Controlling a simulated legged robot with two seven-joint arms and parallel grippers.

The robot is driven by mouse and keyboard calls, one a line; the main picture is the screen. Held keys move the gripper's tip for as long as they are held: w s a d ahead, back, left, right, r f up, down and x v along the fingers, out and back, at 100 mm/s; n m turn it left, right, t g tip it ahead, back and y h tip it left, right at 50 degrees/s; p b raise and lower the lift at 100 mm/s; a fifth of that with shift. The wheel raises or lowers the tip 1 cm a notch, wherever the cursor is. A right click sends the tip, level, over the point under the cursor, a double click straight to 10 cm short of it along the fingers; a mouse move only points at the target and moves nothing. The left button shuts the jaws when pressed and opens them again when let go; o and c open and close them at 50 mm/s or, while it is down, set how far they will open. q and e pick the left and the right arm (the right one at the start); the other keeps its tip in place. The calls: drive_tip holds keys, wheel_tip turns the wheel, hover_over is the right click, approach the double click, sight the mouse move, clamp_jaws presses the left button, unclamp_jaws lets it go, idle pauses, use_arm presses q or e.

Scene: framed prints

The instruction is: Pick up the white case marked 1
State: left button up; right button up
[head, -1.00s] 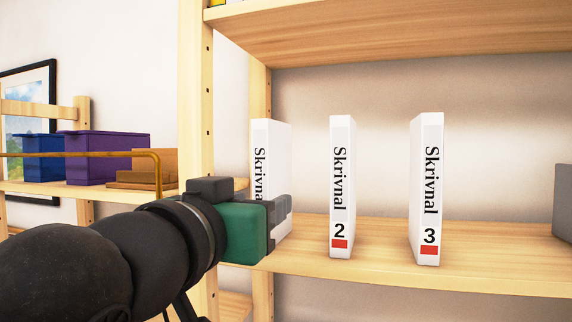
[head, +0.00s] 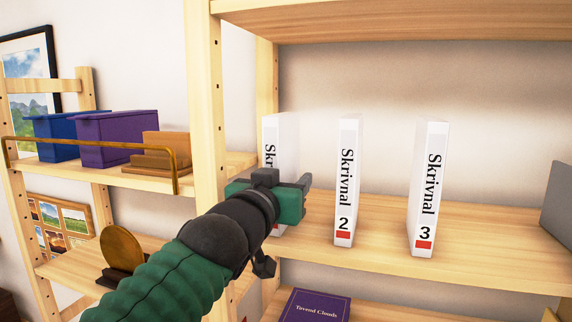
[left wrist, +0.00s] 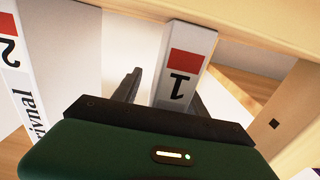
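The white case marked 1 (head: 284,138) stands upright on the wooden shelf at the left of the row. My left gripper (head: 299,186) is in front of its lower spine and hides its number in the head view. In the left wrist view, the spine of case 1 (left wrist: 183,62) shows a red block and the number 1. It lies between the two fingers of my left gripper (left wrist: 163,92). The fingers are apart, with a gap visible on the left side of the case. My right gripper is out of view.
Cases 2 (head: 346,180) and 3 (head: 428,190) stand to the right. A shelf post (head: 207,110) is close on the left. A grey object (head: 558,205) stands at the far right. A purple book (head: 315,306) lies below.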

use_arm(q)
drive_tip(key=shift+w+a+f, duration=0.1)
drive_tip(key=shift+w+a, duration=0.3)
drive_tip(key=shift+a, duration=0.05)
drive_tip(key=c, duration=0.5)
drive_tip(key=shift+w+a, duration=0.1)
drive_tip(key=shift+w, duration=0.05)
drive_tip(key=c, duration=0.5)
drive_tip(key=shift+s+d, duration=0.25)
drive_tip(key=shift+d, duration=0.6)
clamp_jaws()
drive_tip(key=shift+r, duration=0.2)
